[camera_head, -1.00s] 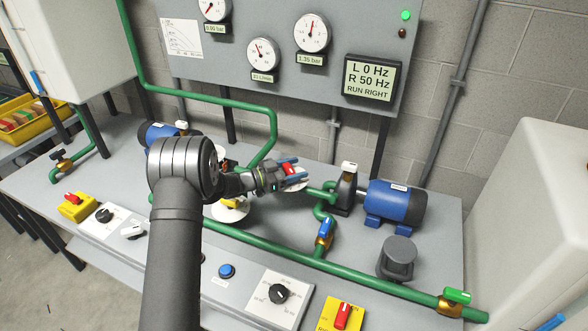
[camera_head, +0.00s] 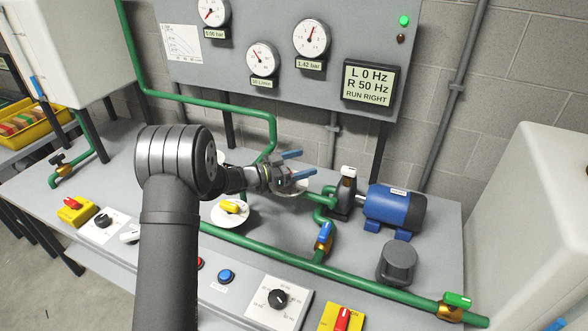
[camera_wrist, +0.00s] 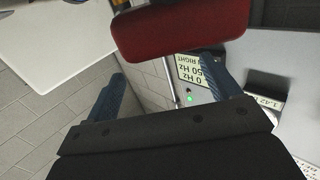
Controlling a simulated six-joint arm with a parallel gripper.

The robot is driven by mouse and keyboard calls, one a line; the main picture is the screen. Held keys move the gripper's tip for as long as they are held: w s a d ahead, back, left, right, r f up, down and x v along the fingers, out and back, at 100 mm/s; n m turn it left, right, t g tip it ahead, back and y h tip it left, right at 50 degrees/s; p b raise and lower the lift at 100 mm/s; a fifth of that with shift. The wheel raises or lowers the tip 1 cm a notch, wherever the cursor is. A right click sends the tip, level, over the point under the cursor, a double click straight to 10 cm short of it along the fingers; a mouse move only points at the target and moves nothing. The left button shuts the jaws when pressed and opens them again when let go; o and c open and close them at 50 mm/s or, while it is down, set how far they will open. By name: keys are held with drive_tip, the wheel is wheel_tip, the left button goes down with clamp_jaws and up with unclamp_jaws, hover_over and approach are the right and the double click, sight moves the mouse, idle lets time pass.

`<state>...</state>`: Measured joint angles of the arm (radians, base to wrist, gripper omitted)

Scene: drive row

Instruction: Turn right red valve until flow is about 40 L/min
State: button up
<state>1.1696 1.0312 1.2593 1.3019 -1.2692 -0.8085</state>
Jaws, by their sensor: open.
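My gripper (camera_head: 297,164) is open in the head view, its two blue fingers pointing right above the middle of the bench. The flow gauge (camera_head: 262,58) has a small L/min readout (camera_head: 261,82), too blurred to read surely. The right pressure gauge (camera_head: 311,38) shows about 1.42 bar.
A yellow valve handle (camera_head: 231,206) is left of and below the gripper. A blue-handled valve (camera_head: 324,236), a blue motor (camera_head: 394,208) and a green pipe (camera_head: 300,261) are close by. The display (camera_head: 370,84) reads L 0 Hz, R 50 Hz, RUN RIGHT.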

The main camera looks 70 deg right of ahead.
drive_tip(key=s+a+r, duration=0.3)
drive_tip(key=s+r, duration=0.2)
drive_tip(key=s, duration=0.3)
drive_tip(key=shift+s+r, duration=0.25)
drive_tip(key=w+d+f, duration=0.1)
drive_tip(key=w+f, duration=0.1)
drive_tip(key=w, duration=0.1)
drive_tip(key=w+d+f, duration=0.1)
drive_tip(key=w+f, duration=0.1)
drive_tip(key=w, duration=0.2)
drive_tip(key=w+d+f, duration=0.1)
drive_tip(key=w+f, duration=0.1)
drive_tip(key=w, duration=0.1)
drive_tip(key=shift+w+d+f, duration=0.2)
drive_tip(key=shift+d+f, duration=0.15)
drive_tip(key=f, duration=0.3)
drive_tip(key=shift+w+d, duration=0.1)
drive_tip(key=shift+w, duration=0.25)
drive_tip(key=shift+f, duration=0.7)
drive_tip(key=shift+r, duration=0.1)
